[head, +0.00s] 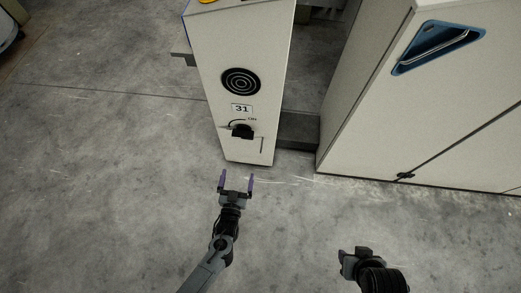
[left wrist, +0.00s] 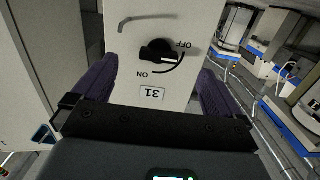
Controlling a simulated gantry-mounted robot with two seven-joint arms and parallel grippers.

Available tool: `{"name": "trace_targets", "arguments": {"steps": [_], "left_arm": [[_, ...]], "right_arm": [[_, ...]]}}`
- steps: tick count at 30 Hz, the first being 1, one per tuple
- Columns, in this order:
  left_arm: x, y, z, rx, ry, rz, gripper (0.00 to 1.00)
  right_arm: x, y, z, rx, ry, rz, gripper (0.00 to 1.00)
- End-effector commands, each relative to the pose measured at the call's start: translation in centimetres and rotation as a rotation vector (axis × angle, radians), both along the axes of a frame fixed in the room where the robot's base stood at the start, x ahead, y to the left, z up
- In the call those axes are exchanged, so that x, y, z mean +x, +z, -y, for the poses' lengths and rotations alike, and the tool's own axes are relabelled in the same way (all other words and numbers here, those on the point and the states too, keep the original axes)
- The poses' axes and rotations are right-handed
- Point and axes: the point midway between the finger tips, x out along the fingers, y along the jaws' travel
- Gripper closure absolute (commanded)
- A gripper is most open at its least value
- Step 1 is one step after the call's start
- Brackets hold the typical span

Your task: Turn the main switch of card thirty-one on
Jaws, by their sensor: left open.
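The main switch (head: 242,131) is a black rotary knob low on the narrow pale cabinet (head: 240,60), below a "31" plate (head: 242,108). In the left wrist view the knob (left wrist: 160,52) appears with the plate (left wrist: 152,93) under it, an arc, and OFF and ON marks at the arc's ends. Its handle lies roughly crosswise; I cannot tell which mark it points at. My left gripper (head: 237,179) has its purple fingers apart and empty, in front of the cabinet, apart from the knob. My right gripper (head: 356,262) is at the bottom right; its jaws are unclear.
A round black grille (head: 241,82) sits above the plate. A thin bent handle (left wrist: 143,20) is beside the knob. A large pale cabinet (head: 430,110) with a blue recessed handle (head: 438,47) stands at the right. The concrete floor (head: 100,180) at left is clear.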

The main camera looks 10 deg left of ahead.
Motion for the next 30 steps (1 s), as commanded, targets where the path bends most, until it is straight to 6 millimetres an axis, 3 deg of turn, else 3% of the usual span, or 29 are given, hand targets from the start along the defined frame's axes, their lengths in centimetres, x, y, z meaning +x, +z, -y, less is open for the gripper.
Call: {"name": "trace_targets", "arguments": {"steps": [1,3,7,14,24,30], "left_arm": [[1.2,1.5,0.5,-0.008,0.001,0.012,0.00],[2.1,2.5,0.9,-0.017,0.004,0.030,0.00],[3.5,3.7,1.1,-0.024,0.004,0.049,0.00],[6.2,3.6,0.8,-0.025,0.004,0.058,0.00],[11.6,3.6,0.0,-0.025,0.004,0.057,0.00],[13.5,3.7,-0.2,-0.025,0.003,0.056,0.00]], "right_arm": [[0.0,0.9,0.0,0.000,0.001,0.000,0.57],[0.0,1.1,-0.1,0.002,0.002,0.000,0.57],[0.0,1.1,-0.4,0.008,0.004,0.000,0.57],[0.2,-0.3,-0.9,0.025,-0.002,0.004,0.57],[0.0,-3.5,-0.1,0.000,0.005,-0.001,0.57],[0.0,-4.4,-0.2,0.002,0.006,-0.001,0.57]]}}
